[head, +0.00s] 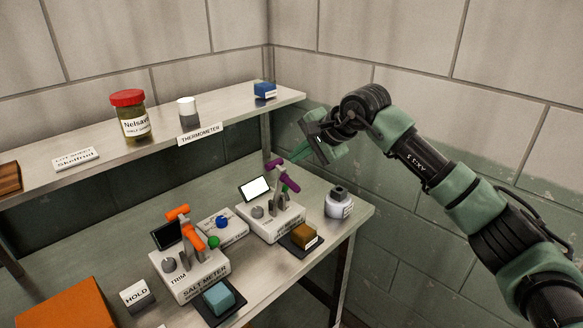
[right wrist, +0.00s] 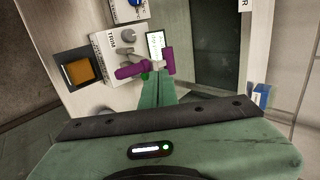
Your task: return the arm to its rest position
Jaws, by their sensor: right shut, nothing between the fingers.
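My right arm (head: 440,175) comes in from the right in the head view, bent over the right end of the bench. Its green gripper (head: 305,150) hangs in the air above the bench's right end, near the shelf's right end, with its fingers together and empty. In the right wrist view the closed fingers (right wrist: 158,88) point towards the meter with the purple lever (right wrist: 140,70). I cannot tell from these views how far the fingertips are from that lever. My left gripper is not in view.
On the bench (head: 95,245) stand a salt meter (head: 200,285) with an orange lever, a meter with a purple lever (head: 275,225), a grey-white bottle (head: 339,205) and an orange box (head: 65,305). The shelf (head: 65,190) holds a red-lidded jar (head: 130,115) and a blue box (head: 265,90).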

